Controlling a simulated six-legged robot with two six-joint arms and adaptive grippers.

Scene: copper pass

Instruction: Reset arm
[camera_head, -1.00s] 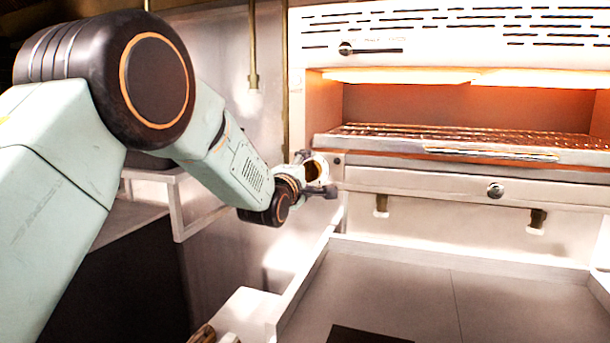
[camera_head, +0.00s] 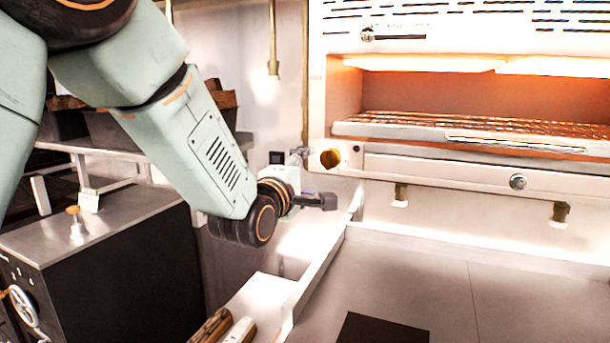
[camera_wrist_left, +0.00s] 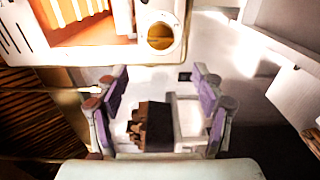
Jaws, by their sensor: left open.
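My left arm comes in from the left in the head view and reaches toward the middle. Its gripper (camera_head: 314,177) is open, in front of the wall just left of the grill oven's lower corner. In the left wrist view the two purple-padded fingers of this gripper (camera_wrist_left: 160,105) stand wide apart with nothing held between them. The glowing grill oven (camera_head: 480,95) stands at the right in the head view and also shows at the top left of the left wrist view (camera_wrist_left: 120,45). My right gripper is not in view.
A steel counter (camera_head: 420,275) with a raised left rim lies below the oven, with a dark square plate (camera_head: 380,328) at its front. A dark cabinet with a steel top (camera_head: 110,225) stands at the left. Rolled items (camera_head: 212,328) lie near the bottom. A shelf (camera_head: 135,160) holds dark bins.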

